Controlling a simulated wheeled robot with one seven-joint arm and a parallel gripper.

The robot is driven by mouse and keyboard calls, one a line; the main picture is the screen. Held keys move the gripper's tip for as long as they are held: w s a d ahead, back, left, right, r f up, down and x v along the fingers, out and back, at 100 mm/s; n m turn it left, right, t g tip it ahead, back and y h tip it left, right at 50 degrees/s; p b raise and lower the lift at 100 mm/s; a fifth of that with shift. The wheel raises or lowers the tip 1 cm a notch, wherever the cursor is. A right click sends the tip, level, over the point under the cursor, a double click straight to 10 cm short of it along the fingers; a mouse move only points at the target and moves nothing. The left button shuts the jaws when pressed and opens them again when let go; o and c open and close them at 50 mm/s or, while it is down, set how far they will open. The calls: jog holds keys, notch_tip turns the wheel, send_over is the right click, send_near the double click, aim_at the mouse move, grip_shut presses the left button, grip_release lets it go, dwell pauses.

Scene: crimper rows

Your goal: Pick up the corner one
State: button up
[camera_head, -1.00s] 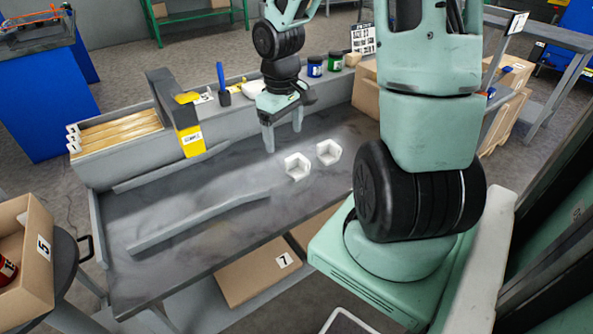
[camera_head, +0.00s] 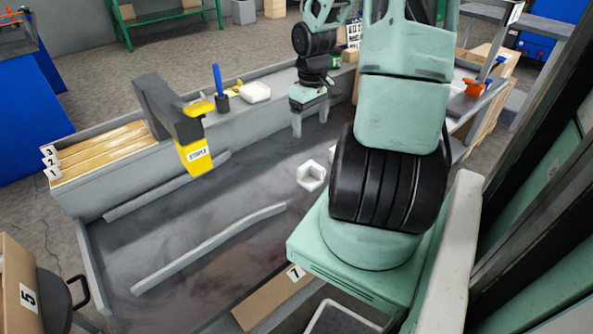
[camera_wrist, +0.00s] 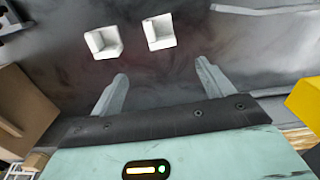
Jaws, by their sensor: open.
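Two white corner-shaped pieces lie on the dark worktop. In the wrist view one is at the left (camera_wrist: 103,42) and the other is right of it (camera_wrist: 159,31), with a gap between them. My gripper (camera_head: 310,122) points down above the worktop, behind the visible piece. In the wrist view my gripper (camera_wrist: 161,70) has its fingers spread with nothing between them, and both pieces lie beyond the fingertips.
A yellow-headed stamping device (camera_head: 195,155) stands left on the bench. A grey rail (camera_head: 205,248) crosses the worktop. A white dish (camera_head: 257,92) and a dark cup with a blue tool (camera_head: 222,102) stand on the back ledge. A cardboard box (camera_wrist: 25,112) shows in the wrist view.

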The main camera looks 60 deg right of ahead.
aim_at(306, 165)
jog(key=f+b, duration=0.4)
jog(key=f, duration=0.8)
jog(key=shift+w+f+b, duration=0.2)
jog(key=shift+b, duration=0.15)
jog(key=f, duration=0.1)
jog(key=f+b, duration=0.1)
jog(key=f, duration=0.1)
jog(key=f+b, duration=0.1)
jog(key=f, duration=0.1)
jog(key=shift+w, duration=0.25)
jog(key=c, duration=1)
